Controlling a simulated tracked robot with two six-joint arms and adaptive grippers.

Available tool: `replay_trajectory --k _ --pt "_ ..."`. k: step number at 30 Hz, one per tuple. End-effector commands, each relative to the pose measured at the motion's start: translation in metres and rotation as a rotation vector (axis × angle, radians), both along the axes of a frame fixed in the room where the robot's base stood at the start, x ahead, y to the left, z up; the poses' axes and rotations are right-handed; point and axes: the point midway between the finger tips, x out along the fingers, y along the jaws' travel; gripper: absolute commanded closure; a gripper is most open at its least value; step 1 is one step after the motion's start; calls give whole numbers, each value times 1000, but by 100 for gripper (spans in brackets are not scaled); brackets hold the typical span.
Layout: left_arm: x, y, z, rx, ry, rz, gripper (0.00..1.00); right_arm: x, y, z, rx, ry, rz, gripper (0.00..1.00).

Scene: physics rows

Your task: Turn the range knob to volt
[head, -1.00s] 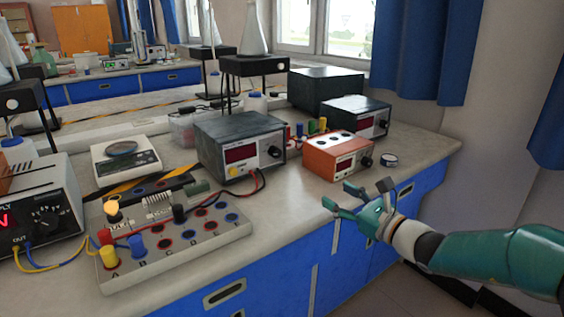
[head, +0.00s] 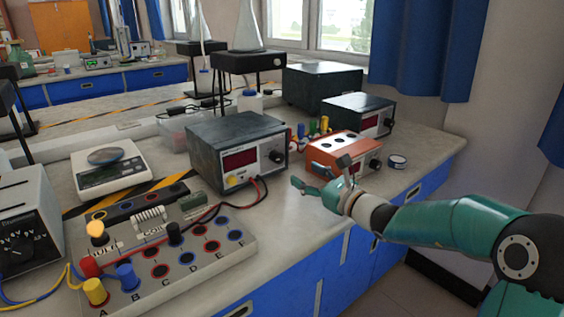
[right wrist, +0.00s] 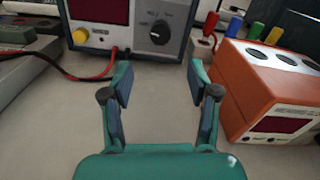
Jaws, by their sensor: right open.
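A dark grey meter (head: 236,148) with a red display stands mid-bench in the head view. Its round black range knob (head: 275,157) is on the right of its front panel. In the right wrist view the knob (right wrist: 159,33) sits top centre, with small markings around it that I cannot read surely. My right gripper (head: 319,172) is open and empty over the bench, in front of the meter and apart from it. In the right wrist view its fingers (right wrist: 160,82) point at the panel, with the knob beyond the gap between them. My left gripper is not in view.
An orange instrument (head: 343,152) stands close to the right fingers. Red and black leads (head: 262,192) run from the meter to a circuit board (head: 208,255) on the left. A small round object (head: 397,162) lies near the bench edge.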

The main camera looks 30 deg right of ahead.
Motion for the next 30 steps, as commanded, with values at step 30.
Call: replay_trajectory --k 30 --pt "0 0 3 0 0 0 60 99 6 0 0 0 -4 54"
